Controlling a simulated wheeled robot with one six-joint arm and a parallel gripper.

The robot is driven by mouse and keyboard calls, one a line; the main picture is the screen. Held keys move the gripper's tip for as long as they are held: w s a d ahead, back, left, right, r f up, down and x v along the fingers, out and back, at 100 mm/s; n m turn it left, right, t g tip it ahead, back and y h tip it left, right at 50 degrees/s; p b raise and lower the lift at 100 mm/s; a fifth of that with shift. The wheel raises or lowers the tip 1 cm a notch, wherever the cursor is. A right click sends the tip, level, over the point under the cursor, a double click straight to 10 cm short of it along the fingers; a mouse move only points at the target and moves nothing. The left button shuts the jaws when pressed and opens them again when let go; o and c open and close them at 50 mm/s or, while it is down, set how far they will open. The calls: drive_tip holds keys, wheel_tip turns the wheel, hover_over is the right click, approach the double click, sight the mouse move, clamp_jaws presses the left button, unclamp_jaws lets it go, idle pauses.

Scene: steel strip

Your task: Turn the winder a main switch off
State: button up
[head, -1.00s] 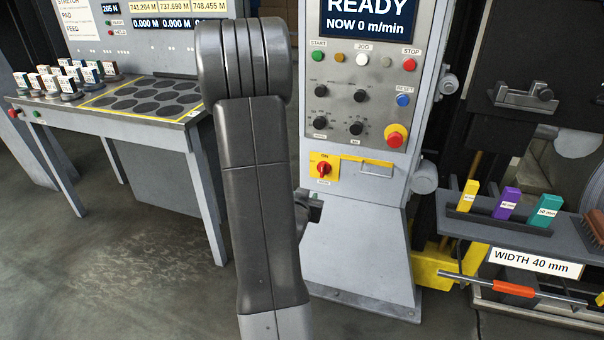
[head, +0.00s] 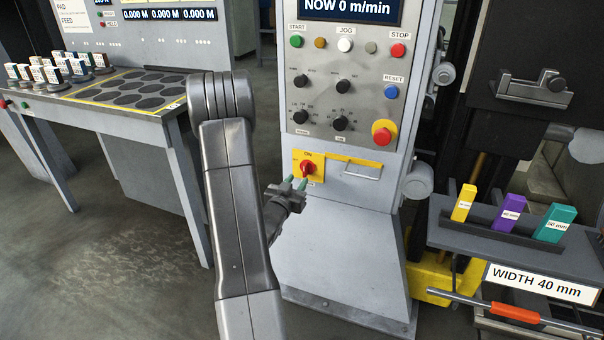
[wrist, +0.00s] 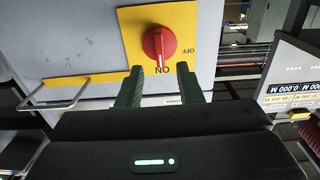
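The main switch is a red rotary knob (head: 308,168) on a yellow plate (head: 300,156) low on the grey control cabinet. The wrist view shows the red knob (wrist: 157,46) with its white mark pointing towards ON; OFF is printed to the side. My gripper (head: 294,183) is just in front of and slightly below-left of the knob in the head view. In the wrist view my gripper (wrist: 159,84) is open, its two green fingers apart with the knob ahead of the gap. The tips seem close to the knob, but whether they touch it cannot be told.
A metal handle (head: 362,171) sits right of the switch. Buttons and a red emergency stop (head: 384,133) are above it. A grey table (head: 160,112) stands left, and a shelf with coloured blocks (head: 508,207) right. The floor at left is clear.

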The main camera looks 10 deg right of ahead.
sight(304, 171)
drive_tip(key=shift+x, duration=2.7)
clamp_jaws()
